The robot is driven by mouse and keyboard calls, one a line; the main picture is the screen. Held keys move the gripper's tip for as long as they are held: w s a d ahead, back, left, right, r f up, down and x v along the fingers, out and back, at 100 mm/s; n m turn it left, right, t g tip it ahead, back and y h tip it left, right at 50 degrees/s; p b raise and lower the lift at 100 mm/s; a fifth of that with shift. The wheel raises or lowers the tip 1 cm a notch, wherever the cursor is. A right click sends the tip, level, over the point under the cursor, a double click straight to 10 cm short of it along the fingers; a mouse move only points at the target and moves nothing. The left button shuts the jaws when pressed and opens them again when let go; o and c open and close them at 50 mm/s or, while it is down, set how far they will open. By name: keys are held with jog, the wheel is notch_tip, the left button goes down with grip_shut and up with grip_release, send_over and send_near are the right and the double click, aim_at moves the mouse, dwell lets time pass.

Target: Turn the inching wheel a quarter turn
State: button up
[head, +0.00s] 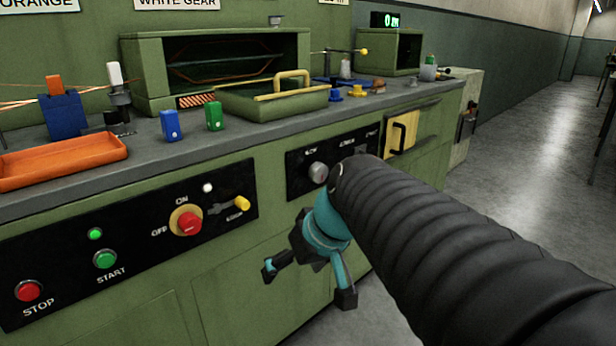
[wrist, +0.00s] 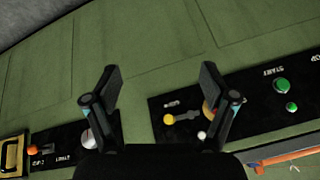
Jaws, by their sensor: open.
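No part labelled as an inching wheel can be read in either view. A silver round knob (head: 317,172) sits on the right black panel, close to my arm. It shows in the wrist view (wrist: 88,139), partly behind the left finger. My gripper (head: 306,285) is open and empty, pointing down in front of the green cabinet front, below the right panel. In the wrist view my gripper (wrist: 160,78) has its fingers wide apart with plain green panel between them. My arm hides part of the right panel in the head view.
The left panel holds a red knob (head: 189,223), a yellow-tipped lever (head: 242,203), a green start button (head: 104,259) and a red stop button (head: 28,291). Open floor (head: 530,165) lies right.

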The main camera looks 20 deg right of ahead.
jog(key=w+d+r+t+y+b, duration=0.2)
jog(key=w+d+r, duration=0.1)
jog(key=w+d, duration=0.65)
jog(key=n+t+y+b, duration=0.1)
jog(key=n+t+b, duration=0.1)
jog(key=t, duration=0.3)
send_near(323, 172)
jog(key=x, duration=1.1)
jog(key=shift+a+r+p, duration=0.1)
jog(key=shift+a+p, duration=0.05)
jog(key=shift+p, duration=0.2)
jog(key=c, duration=1.2)
